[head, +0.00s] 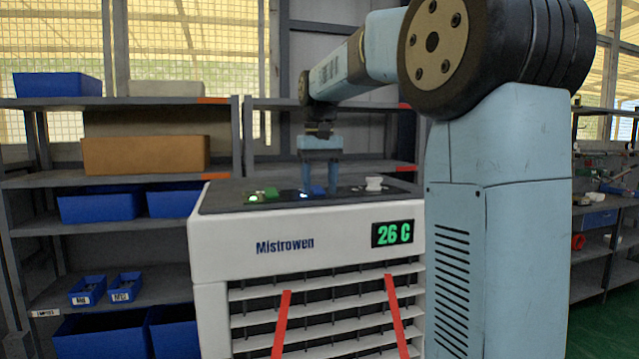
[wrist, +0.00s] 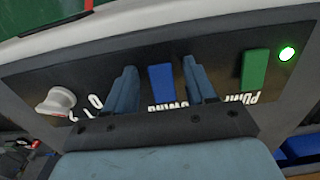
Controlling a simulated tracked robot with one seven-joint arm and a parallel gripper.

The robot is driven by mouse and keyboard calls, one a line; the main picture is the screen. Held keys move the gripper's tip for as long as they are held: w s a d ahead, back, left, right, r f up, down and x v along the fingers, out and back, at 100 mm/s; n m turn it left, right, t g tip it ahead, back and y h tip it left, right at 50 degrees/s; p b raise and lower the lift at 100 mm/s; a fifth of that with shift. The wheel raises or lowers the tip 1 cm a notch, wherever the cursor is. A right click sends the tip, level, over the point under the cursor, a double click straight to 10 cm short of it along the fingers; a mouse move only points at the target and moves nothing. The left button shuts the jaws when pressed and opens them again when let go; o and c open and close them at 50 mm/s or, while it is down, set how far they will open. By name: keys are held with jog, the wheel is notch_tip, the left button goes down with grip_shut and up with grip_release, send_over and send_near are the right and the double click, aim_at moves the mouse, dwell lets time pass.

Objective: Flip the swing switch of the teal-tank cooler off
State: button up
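The cooler (head: 260,225) is a white cabinet lettered "Mistrowen", with a dark control panel on top. The blue swing switch (wrist: 162,90) sits on that panel, its upside-down label partly hidden behind my gripper. It also shows in the head view (head: 318,190), near a small pale light. My gripper (wrist: 160,80) points down at the panel with its fingers apart, one on each side of the blue switch. Gaps show between the fingers and the switch. In the head view my gripper (head: 319,183) is over the top panel. I cannot make out a teal tank.
On the panel, a green pump switch (wrist: 255,69) with a lit green lamp (wrist: 287,53) lies to one side and a white knob (wrist: 56,101) to the other. A "26 C" display (head: 393,233) is on the front. Shelves with blue bins (head: 100,207) stand behind.

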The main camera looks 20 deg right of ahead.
grip_shut()
jog(key=shift+w+r+g, duration=0.1)
jog(key=shift+w+g, duration=0.25)
jog(key=shift+g, duration=0.75)
jog(key=shift+w+r+g, duration=0.15)
jog(key=shift+w+g, duration=0.05)
jog(key=shift+g, duration=0.9)
grip_release()
